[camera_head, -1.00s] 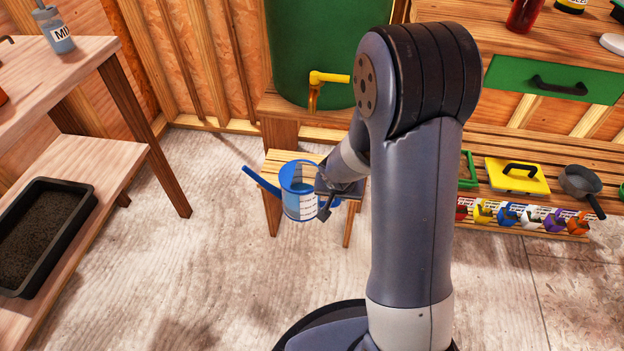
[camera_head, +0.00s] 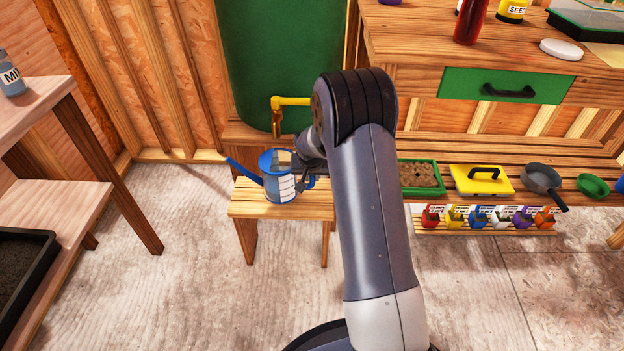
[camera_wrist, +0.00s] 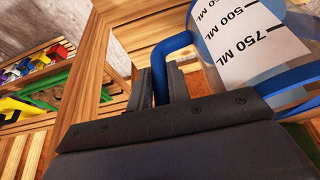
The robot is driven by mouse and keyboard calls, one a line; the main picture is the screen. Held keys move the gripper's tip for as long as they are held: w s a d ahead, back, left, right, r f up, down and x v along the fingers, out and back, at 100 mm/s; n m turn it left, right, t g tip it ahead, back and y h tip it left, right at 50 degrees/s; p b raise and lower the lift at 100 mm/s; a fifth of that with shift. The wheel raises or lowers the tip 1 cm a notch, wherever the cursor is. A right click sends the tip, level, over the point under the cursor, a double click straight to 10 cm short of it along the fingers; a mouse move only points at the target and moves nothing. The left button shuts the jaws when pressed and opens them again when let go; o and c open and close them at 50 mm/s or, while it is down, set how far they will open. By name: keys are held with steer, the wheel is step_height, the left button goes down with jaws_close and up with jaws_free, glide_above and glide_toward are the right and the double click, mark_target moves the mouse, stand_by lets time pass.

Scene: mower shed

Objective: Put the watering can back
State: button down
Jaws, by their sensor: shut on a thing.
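The blue watering can (camera_head: 279,182) is upright at the small slatted wooden stool (camera_head: 262,209), below the yellow tap (camera_head: 288,103) of the green water barrel (camera_head: 280,45). I cannot tell whether its base touches the stool. Its long spout points left. My gripper (camera_head: 307,174) is at the can's right side. In the wrist view my gripper (camera_wrist: 161,86) is shut on the can's blue handle (camera_wrist: 172,48). The can's white scale label (camera_wrist: 235,40) shows beside it. My arm hides part of the area right of the can.
A bench with a green drawer (camera_head: 508,86) stands at right. Its lower shelf holds a green-framed tray (camera_head: 421,176), a yellow float (camera_head: 481,180) and a grey pan (camera_head: 541,180). A rack of coloured pots (camera_head: 485,218) is below. A left table holds a black tray (camera_head: 22,270). Front floor is clear.

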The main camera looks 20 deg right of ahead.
steer(key=shift+w+b+x, duration=0.15)
steer(key=shift+b+x, duration=0.35)
steer(key=shift+x, duration=0.45)
steer(key=shift+w+b+x, duration=0.15)
steer(key=shift+b+x, duration=0.3)
steer(key=shift+x, duration=0.55)
steer(key=shift+r, duration=0.15)
steer(key=c, duration=1.3)
jaws_free()
steer(key=shift+f, duration=0.2)
steer(key=shift+r, duration=0.1)
steer(key=shift+r, duration=0.2)
steer(key=p+v, duration=0.3)
steer(key=v, duration=0.8)
steer(key=shift+s+r+p, duration=0.15)
steer(key=shift+r+p, duration=0.15)
steer(key=shift+r, duration=0.05)
